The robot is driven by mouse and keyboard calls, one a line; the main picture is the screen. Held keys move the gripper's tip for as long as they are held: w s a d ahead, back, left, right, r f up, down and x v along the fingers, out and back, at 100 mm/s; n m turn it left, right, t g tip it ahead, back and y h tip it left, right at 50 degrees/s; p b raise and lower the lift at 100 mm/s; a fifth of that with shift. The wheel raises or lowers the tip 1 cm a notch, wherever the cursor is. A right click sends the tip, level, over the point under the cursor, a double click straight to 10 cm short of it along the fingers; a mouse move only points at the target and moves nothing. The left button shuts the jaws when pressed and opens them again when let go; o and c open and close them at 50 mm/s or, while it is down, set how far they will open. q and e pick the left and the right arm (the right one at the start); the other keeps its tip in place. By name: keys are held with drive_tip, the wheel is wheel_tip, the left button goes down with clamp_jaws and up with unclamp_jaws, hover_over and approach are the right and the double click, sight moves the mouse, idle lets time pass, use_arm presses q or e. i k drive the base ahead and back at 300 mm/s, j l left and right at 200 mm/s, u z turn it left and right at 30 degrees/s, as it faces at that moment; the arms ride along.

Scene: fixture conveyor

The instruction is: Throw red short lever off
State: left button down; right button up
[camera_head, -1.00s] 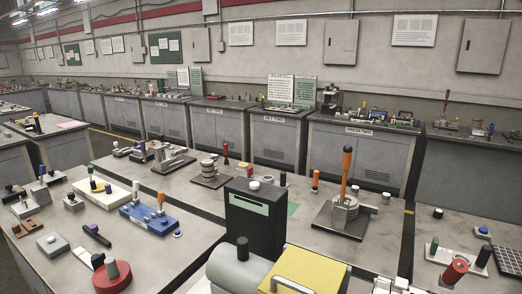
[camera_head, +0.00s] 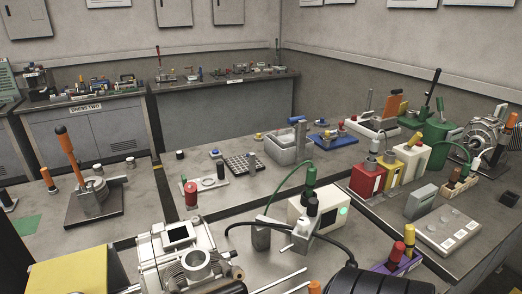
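I cannot tell for sure which part is the red short lever. A short red cylinder (camera_head: 190,193) stands at the edge of a white plate with a ring, left of the middle. A short red-topped handle (camera_head: 397,250) stands in a purple tray (camera_head: 412,264) at the lower right. A thin red upright lever (camera_head: 159,50) shows on the back bench, too small to judge.
A silver motor-like machine (camera_head: 188,258) and a yellow box (camera_head: 75,274) fill the near left. A white box with a green light (camera_head: 318,215) stands in the middle. Red, yellow and white boxes (camera_head: 367,178) stand at the right.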

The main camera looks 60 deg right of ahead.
sight(190, 187)
drive_tip(key=z, duration=1.8)
